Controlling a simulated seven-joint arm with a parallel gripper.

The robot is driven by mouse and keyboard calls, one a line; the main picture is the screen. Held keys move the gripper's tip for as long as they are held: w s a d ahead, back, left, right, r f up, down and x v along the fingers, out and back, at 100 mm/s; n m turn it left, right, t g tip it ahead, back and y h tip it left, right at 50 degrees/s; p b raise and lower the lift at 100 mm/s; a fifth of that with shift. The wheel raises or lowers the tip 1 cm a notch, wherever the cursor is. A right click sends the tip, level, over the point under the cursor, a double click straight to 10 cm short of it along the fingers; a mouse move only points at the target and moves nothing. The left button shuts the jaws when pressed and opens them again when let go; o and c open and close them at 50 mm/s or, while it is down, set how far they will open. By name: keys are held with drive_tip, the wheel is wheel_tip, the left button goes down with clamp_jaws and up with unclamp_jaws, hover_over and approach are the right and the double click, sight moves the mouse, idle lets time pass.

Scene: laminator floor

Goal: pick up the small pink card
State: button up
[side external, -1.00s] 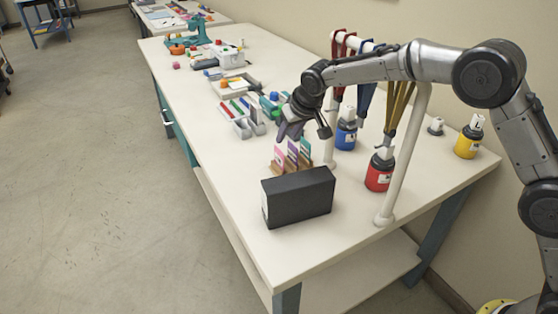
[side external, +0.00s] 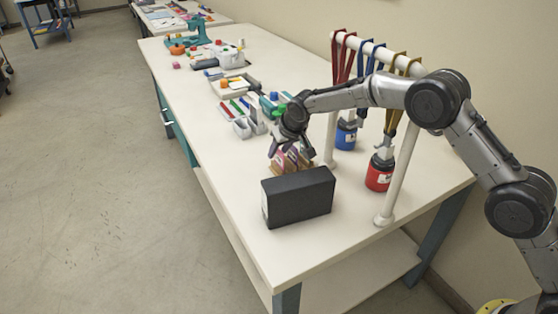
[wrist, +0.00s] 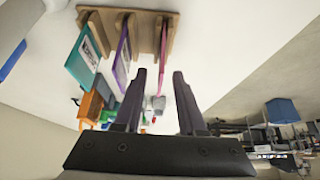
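The small pink card (wrist: 163,42) stands in a wooden rack (wrist: 150,25) beside a purple card (wrist: 122,52) and a teal card (wrist: 85,55), in the wrist view. My gripper (wrist: 160,75) is open, its two fingers apart. In that view the pink card's free end lies between the fingertips, with no clear contact on either side. In the side external view, my gripper (side external: 291,154) is right over the rack and covers much of the cards.
A black box (side external: 298,197) stands just in front of the rack. Grey trays of coloured items (side external: 240,110) lie behind.

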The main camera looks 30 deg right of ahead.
drive_tip(key=shift+c, duration=0.3)
clamp_jaws()
